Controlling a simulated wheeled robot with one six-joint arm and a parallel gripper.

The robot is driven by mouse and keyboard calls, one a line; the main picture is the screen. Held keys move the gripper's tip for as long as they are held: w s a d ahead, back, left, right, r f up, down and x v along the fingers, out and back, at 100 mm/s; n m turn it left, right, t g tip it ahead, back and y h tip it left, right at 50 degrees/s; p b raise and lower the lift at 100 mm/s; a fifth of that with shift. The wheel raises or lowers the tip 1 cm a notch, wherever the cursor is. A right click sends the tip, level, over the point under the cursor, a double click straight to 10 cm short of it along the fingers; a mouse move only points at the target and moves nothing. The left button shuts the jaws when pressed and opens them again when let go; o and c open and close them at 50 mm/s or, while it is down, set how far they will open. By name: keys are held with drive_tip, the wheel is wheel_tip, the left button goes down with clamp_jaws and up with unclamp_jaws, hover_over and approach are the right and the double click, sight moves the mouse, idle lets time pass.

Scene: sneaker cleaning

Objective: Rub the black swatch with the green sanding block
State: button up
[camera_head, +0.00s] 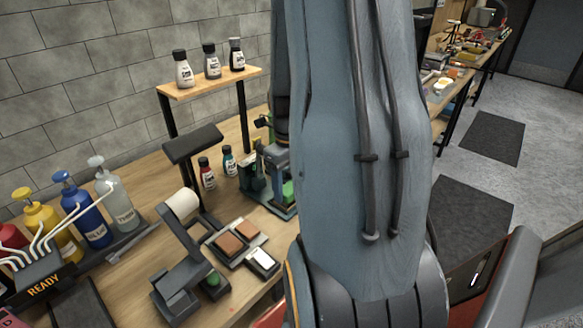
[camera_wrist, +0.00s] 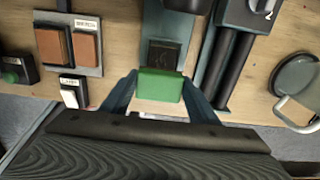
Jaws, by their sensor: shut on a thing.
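The green sanding block (camera_wrist: 160,88) is between the two fingers of my gripper (camera_wrist: 159,80) in the wrist view, and the gripper is shut on it. The black swatch (camera_wrist: 163,54) lies on a grey holder just beyond the block, and the block covers its near edge in the picture. I cannot tell whether the block touches the swatch or hovers above it. In the head view my arm hides the gripper and the swatch.
Brown pads (camera_wrist: 69,45) and a white pad (camera_wrist: 75,93) lie left of the swatch. Dark rollers (camera_wrist: 222,68) stand close on its right, with a round grey part with a handle (camera_wrist: 296,78) farther right. Pump bottles (camera_head: 90,215) and a small shelf (camera_head: 210,82) stand on the bench.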

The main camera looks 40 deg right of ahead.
sight(289, 186)
drive_tip(key=shift+r+p, duration=1.9)
drive_tip(key=shift+r, duration=0.75)
drive_tip(key=shift+d, duration=0.1)
